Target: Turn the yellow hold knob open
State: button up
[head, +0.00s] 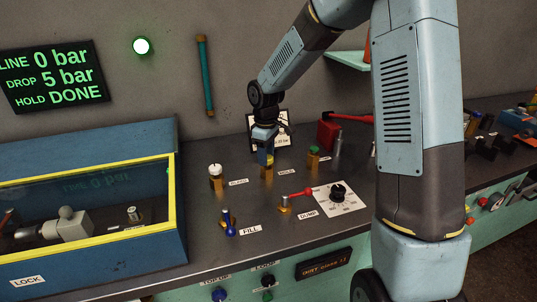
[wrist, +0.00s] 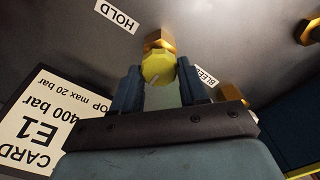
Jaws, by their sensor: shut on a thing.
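The yellow hold knob (wrist: 158,70) shows in the wrist view on a brass fitting, between the two fingers of my gripper (wrist: 160,82). The fingers are shut on it from both sides. The HOLD label (wrist: 117,15) lies beside it. In the head view my gripper (head: 266,157) points down over the same brass fitting (head: 267,171) at the middle of the bench, and the knob is mostly hidden by the fingers. The display (head: 55,77) reads LINE 0 bar, DROP 5 bar, HOLD DONE.
A white-topped knob (head: 215,170) stands left of my gripper and a green-topped one (head: 314,151) right. A blue FILL lever (head: 228,219) and red DUMP lever (head: 298,192) are in front. A yellow-edged case (head: 176,208) stands at left. A card (wrist: 42,118) is near the gripper.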

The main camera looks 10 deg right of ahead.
jog(key=shift+w+d, duration=0.15)
jog(key=shift+d, duration=0.1)
jog(key=o, duration=0.8)
jog(key=shift+o, duration=1.3)
jog(key=shift+a, duration=0.1)
jog(key=shift+r, duration=0.1)
notch_tip(320, 180, up, 14)
jog(key=shift+f, duration=0.25)
